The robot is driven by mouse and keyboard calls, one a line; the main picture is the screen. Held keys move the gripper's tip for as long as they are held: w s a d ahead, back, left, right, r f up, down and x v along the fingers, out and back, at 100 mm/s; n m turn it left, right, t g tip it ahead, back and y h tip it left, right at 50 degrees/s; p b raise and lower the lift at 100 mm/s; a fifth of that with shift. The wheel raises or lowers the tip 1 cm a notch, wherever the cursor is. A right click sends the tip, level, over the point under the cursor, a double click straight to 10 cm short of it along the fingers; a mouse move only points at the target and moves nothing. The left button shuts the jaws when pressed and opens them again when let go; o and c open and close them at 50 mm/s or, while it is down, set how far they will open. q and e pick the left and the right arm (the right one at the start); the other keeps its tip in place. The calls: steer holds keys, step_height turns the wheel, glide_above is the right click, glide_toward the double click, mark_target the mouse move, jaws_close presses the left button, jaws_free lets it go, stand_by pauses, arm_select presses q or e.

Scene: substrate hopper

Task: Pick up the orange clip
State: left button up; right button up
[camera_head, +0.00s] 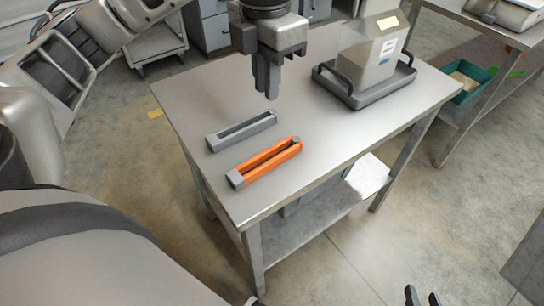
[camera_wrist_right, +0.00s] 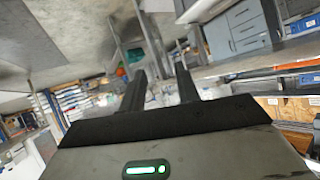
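The orange clip (camera_head: 268,163) is a long bar with grey ends, lying on the near left part of the metal table (camera_head: 330,135). A similar grey clip (camera_head: 242,131) lies just behind it, roughly parallel and apart from it. My left gripper (camera_head: 267,92) points down above the table, behind both clips and touching neither. Its fingers look close together, and I cannot tell whether a gap is between them. My right gripper (camera_head: 423,296) is at the bottom edge, away from the table. In the right wrist view its fingers (camera_wrist_right: 160,80) are apart with nothing between them.
A grey box-shaped container (camera_head: 372,55) stands in a dark tray (camera_head: 366,93) with handles at the table's back right. The table's middle and front right are clear. A second table with a teal bin (camera_head: 468,84) on its lower shelf stands at the far right.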

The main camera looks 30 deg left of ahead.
arm_select(q)
steer(key=b, duration=0.2)
glide_above(263, 154)
steer(key=f, duration=1)
steer(key=shift+w+d, duration=0.1)
steer(key=shift+w, duration=0.3)
steer(key=f, duration=0.5)
steer(key=shift+s+a, duration=0.2)
steer(key=shift+s, duration=0.2)
steer(key=shift+f, duration=0.25)
steer(key=shift+c, duration=0.3)
jaws_close()
steer(key=shift+r, duration=0.1)
